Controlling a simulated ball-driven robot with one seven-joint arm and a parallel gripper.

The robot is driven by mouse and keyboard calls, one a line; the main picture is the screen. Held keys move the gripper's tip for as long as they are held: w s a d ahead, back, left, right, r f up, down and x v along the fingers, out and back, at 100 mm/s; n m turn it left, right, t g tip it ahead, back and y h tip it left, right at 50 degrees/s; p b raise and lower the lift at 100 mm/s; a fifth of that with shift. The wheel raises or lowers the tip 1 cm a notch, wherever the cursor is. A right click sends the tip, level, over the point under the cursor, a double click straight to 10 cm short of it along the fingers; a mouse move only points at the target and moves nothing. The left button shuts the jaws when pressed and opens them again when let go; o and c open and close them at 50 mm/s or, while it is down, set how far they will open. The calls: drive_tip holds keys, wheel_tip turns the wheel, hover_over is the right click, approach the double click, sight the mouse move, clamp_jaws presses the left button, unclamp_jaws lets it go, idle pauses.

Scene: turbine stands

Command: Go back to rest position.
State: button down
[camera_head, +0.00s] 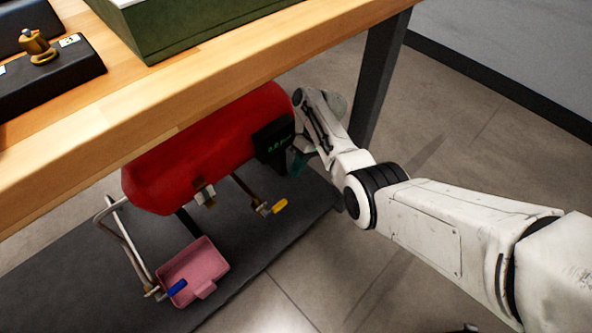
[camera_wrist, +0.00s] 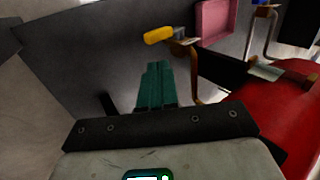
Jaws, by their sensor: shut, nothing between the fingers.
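My gripper shows in the wrist view as two teal fingers (camera_wrist: 157,86) pressed together, shut and empty. In the head view my white arm reaches in from the right, and the gripper end is mostly hidden beside the right end of the red tank (camera_head: 205,150). The red tank also fills the right side of the wrist view (camera_wrist: 285,118). A yellow-handled valve (camera_wrist: 158,34) stands just beyond the fingertips in the wrist view, apart from them. The same yellow handle (camera_head: 280,206) shows below the tank in the head view.
The wooden table (camera_head: 250,62) overhangs the tank, with a dark leg (camera_head: 379,75) close to my arm. A pink tray (camera_head: 194,272) and a blue handle (camera_head: 177,287) are at lower left. A green box (camera_head: 190,22) sits on the table. Floor (camera_head: 450,120) at right is open.

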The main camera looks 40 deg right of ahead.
idle(0.4)
drive_tip(key=s+a+f+h, duration=0.35)
drive_tip(key=s+a, duration=0.35)
drive_tip(key=s, duration=0.5)
drive_tip(key=s+a+r+h, duration=0.1)
drive_tip(key=s+r, duration=0.2)
drive_tip(key=s, duration=0.3)
drive_tip(key=s+a+r+t+h, duration=0.1)
drive_tip(key=s+r, duration=0.2)
drive_tip(key=s, duration=0.3)
drive_tip(key=s+a+r+h, duration=0.1)
drive_tip(key=s+r, duration=0.2)
drive_tip(key=s, duration=0.3)
wheel_tip(320, 180, up, 31)
drive_tip(key=p, duration=3)
drive_tip(key=shift+d+f, duration=0.15)
drive_tip(key=shift+d, duration=0.1)
